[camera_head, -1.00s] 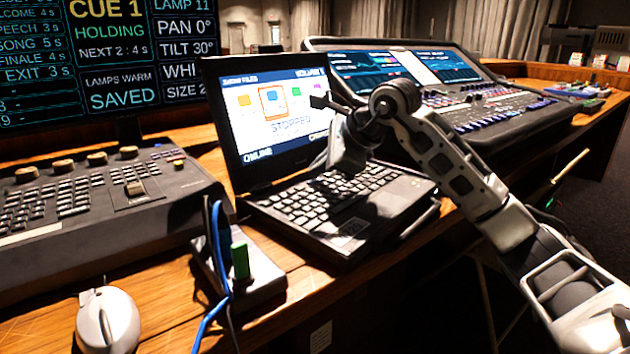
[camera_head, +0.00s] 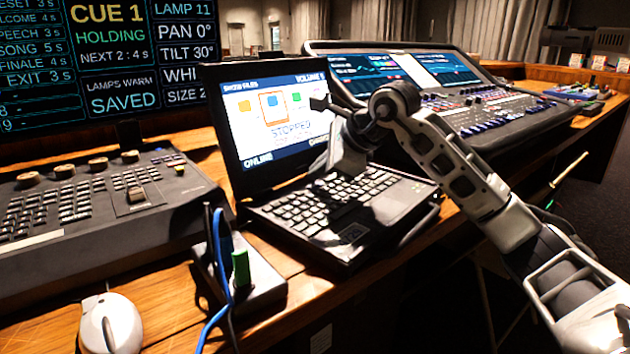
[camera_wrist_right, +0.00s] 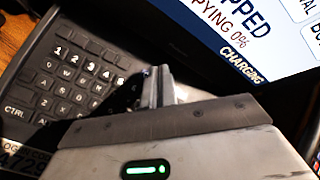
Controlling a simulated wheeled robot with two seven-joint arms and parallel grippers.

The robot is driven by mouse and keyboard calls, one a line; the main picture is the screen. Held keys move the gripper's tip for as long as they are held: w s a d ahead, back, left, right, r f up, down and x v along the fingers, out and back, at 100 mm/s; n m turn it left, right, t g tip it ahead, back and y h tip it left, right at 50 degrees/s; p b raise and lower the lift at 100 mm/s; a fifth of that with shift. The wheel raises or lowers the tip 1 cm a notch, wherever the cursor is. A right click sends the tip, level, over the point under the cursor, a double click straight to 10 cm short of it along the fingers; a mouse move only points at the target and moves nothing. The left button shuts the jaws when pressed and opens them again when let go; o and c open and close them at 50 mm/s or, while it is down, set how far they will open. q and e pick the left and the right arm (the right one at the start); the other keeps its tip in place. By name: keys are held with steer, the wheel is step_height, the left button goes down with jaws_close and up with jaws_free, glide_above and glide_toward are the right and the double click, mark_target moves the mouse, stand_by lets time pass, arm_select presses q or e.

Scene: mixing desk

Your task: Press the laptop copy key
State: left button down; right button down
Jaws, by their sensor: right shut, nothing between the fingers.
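The laptop stands open on the wooden desk, its lit screen (camera_head: 275,120) showing coloured file icons and the word STOPPED. Its black keyboard (camera_head: 300,208) faces me. My right gripper (camera_head: 322,180) is over the back part of the keys, close to the screen hinge, pointing down. In the right wrist view its shut, empty fingertips (camera_wrist_right: 158,88) are to the right of the number keys (camera_wrist_right: 85,60); contact with a key cannot be told. There the screen (camera_wrist_right: 235,30) shows "PYING 0%" and CHARGING. I cannot make out which key is the copy key. My left gripper is not in view.
A lighting console (camera_head: 90,205) is left of the laptop, and a larger mixing desk (camera_head: 480,105) is behind it to the right. A small box with a green plug (camera_head: 241,268) and blue cable (camera_head: 221,265) sits in front. A mouse (camera_head: 110,322) lies front left.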

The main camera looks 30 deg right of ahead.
steer(key=shift+r, duration=0.15)
step_height(320, 180, up, 5)
steer(key=p, duration=0.4)
steer(key=shift+r+p, duration=0.1)
steer(key=shift+p, duration=0.3)
stand_by(0.6)
